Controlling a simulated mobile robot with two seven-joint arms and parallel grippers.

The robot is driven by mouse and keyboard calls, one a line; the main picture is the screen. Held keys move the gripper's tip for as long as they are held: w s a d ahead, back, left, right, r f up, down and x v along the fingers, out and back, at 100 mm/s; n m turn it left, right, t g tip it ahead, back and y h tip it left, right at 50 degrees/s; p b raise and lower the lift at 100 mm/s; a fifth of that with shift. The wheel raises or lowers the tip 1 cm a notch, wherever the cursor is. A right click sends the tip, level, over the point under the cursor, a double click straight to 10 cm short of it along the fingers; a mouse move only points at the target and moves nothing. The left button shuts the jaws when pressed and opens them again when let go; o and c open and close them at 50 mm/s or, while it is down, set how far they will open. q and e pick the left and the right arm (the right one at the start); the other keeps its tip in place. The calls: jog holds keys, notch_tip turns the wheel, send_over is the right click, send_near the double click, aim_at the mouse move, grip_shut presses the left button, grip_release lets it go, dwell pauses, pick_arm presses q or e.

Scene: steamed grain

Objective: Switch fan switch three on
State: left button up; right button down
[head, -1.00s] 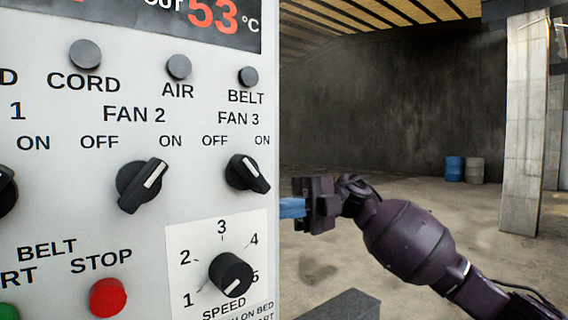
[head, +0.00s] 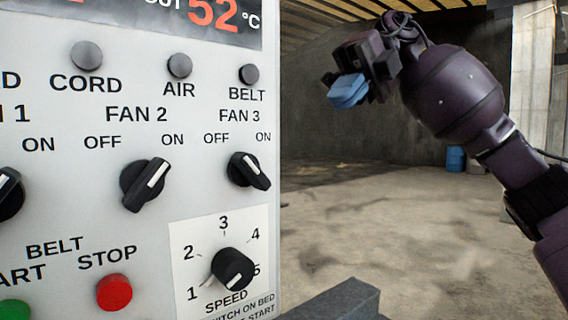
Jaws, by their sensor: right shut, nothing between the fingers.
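The fan 3 switch (head: 248,171) is a black rotary knob near the right edge of the grey control panel. It sits below the FAN 3 label, between OFF and ON. Its handle slants from the upper left, on the OFF side, to the lower right. My right gripper (head: 348,92) is right of the panel, higher than the knob and clear of it. Its blue fingers are shut and empty. My left gripper is not in view.
The fan 2 knob (head: 146,184) slants toward ON. The speed dial (head: 233,268) and red stop button (head: 114,292) are lower on the panel. A grey block (head: 340,300) is at the bottom. The space right of the panel is open.

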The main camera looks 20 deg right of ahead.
aim_at(250, 171)
jog(key=x, duration=1.4)
